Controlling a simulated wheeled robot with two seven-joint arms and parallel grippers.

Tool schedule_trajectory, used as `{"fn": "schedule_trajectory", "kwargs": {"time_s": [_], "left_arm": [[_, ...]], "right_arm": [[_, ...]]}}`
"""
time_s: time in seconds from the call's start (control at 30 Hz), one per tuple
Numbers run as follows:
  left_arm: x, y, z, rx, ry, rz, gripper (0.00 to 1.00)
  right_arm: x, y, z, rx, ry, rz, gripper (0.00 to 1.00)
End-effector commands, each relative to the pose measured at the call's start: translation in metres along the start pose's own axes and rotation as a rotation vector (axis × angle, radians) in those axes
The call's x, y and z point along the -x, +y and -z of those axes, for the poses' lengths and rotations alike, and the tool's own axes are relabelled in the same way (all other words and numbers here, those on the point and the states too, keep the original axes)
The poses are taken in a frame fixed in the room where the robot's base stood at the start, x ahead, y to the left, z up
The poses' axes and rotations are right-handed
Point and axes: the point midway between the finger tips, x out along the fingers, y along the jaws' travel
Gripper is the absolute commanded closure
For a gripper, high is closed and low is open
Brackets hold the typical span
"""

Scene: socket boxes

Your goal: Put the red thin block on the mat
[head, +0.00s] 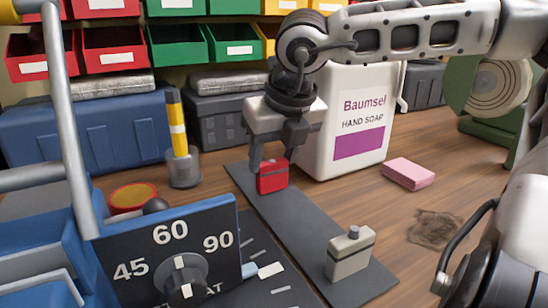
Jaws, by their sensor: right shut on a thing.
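The red thin block (272,177) is held between the fingertips of my right gripper (270,161), which points down and is shut on it. The block is at the far end of the long dark grey mat (300,226). I cannot tell whether its underside touches the mat or hangs just above it. The gripper fingers cover the block's upper edges. My left gripper is not in view.
A white soap container (345,115) stands close behind and right of my right gripper. A pink block (408,173) lies right of the mat near a dark stain (435,228). A yellow-striped post (180,145) and a dial panel (175,255) are left. The mat's middle is clear.

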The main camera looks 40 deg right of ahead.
Motion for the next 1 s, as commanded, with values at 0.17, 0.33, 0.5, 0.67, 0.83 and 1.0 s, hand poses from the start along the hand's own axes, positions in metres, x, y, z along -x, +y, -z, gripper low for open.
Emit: {"fn": "schedule_trajectory", "kwargs": {"time_s": [0.17,0.33,0.5,0.67,0.83,1.0], "left_arm": [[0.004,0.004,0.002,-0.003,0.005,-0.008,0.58],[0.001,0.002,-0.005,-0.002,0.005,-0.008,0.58],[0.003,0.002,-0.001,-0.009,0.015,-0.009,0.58],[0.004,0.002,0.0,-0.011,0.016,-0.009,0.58],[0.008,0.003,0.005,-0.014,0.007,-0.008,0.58],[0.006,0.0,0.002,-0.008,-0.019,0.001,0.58]], "right_arm": [[0.0,0.0,0.0,-0.001,-0.002,-0.001,0.74],[-0.005,0.0,0.002,-0.001,-0.002,-0.001,0.74],[-0.003,0.0,0.001,-0.001,-0.001,-0.001,0.28],[-0.003,0.0,0.001,-0.001,-0.001,-0.001,0.28],[0.003,0.0,-0.001,-0.001,0.0,-0.001,0.28],[0.032,0.001,-0.002,-0.001,-0.007,-0.002,0.28]]}}
